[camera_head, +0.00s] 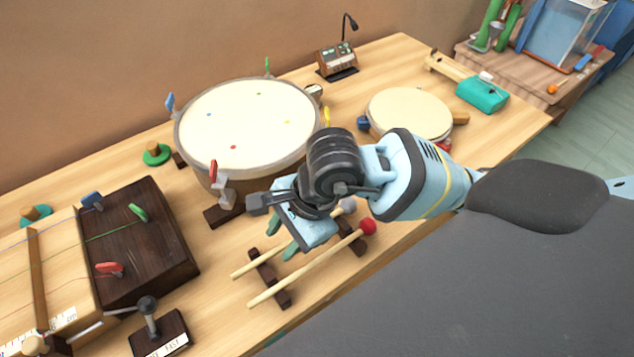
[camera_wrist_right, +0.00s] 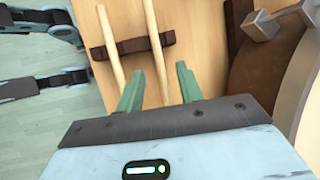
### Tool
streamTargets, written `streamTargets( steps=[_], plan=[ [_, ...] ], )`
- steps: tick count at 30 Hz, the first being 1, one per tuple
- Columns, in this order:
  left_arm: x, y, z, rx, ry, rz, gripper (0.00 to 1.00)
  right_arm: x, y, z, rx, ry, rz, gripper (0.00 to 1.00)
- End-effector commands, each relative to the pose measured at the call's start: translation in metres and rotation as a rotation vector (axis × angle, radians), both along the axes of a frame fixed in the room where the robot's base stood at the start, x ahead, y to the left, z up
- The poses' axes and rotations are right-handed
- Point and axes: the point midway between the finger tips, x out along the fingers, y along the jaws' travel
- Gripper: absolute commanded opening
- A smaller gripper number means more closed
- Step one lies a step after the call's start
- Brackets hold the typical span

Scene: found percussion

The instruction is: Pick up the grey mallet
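The grey mallet has a pale wooden stick (camera_head: 250,266) and a small grey head (camera_head: 348,206). It lies across dark wooden rests beside the big drum. A parallel mallet with a red head (camera_head: 368,227) lies on its near side. My right gripper (camera_head: 284,238) is above the sticks, pointing down. In the right wrist view its green fingers (camera_wrist_right: 160,87) stand apart, open. The stick nearer the drum, apparently the grey mallet's (camera_wrist_right: 154,35), runs between them without visible grip. The other stick (camera_wrist_right: 110,45) passes beside the left finger. Both heads are hidden there. My left gripper is not in view.
The big drum (camera_head: 245,120) with clamps stands just behind the mallets. A smaller drum (camera_head: 408,115) is to the right. A dark wooden box (camera_head: 150,250) and a lever block (camera_head: 158,335) are on the left. Bare table shows around the rest (camera_head: 270,280).

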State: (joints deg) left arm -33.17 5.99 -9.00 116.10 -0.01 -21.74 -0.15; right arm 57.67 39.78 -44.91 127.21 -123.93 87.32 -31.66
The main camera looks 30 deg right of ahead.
Motion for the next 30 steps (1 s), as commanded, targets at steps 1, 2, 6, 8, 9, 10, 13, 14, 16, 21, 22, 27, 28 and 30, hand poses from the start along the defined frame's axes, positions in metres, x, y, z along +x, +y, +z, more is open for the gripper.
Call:
streamTargets(
  steps=[1,2,6,8,9,10,13,14,16,21,22,27,28,30],
  plan=[
    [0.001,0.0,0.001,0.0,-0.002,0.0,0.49,0.0,0.004,-0.007,0.001,0.004,0.0,0.36],
    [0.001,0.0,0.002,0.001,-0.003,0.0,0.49,0.001,0.007,-0.011,0.002,0.005,-0.001,0.36],
    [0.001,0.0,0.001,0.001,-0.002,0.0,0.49,0.004,0.013,-0.026,0.0,0.003,-0.001,0.36],
    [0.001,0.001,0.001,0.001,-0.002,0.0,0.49,0.004,0.015,-0.03,0.001,0.001,0.0,0.36],
    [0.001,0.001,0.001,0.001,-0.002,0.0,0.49,0.005,0.015,-0.032,0.001,0.002,-0.001,0.36],
    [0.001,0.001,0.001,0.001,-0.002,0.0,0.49,0.005,0.015,-0.032,0.001,0.0,-0.001,0.36],
    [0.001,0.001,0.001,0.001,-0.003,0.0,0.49,0.005,0.016,-0.033,0.001,0.0,-0.001,0.36],
    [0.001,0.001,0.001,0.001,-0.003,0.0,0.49,0.005,0.015,-0.032,0.001,0.0,-0.001,0.36],
    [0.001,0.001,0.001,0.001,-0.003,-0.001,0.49,0.005,0.015,-0.032,0.001,0.0,-0.001,0.36],
    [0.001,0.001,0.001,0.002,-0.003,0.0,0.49,0.005,0.015,-0.032,0.0,0.0,-0.001,0.15],
    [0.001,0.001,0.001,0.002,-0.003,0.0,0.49,0.005,0.015,-0.032,0.0,0.0,-0.001,0.12],
    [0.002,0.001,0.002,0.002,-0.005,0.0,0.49,0.005,0.015,-0.032,0.0,0.0,-0.001,0.0],
    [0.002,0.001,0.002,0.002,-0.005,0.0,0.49,0.005,0.015,-0.032,0.0,0.0,-0.001,0.0],
    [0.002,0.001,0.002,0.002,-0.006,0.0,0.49,0.005,0.015,-0.032,0.0,-0.001,0.0,0.0]
  ],
)
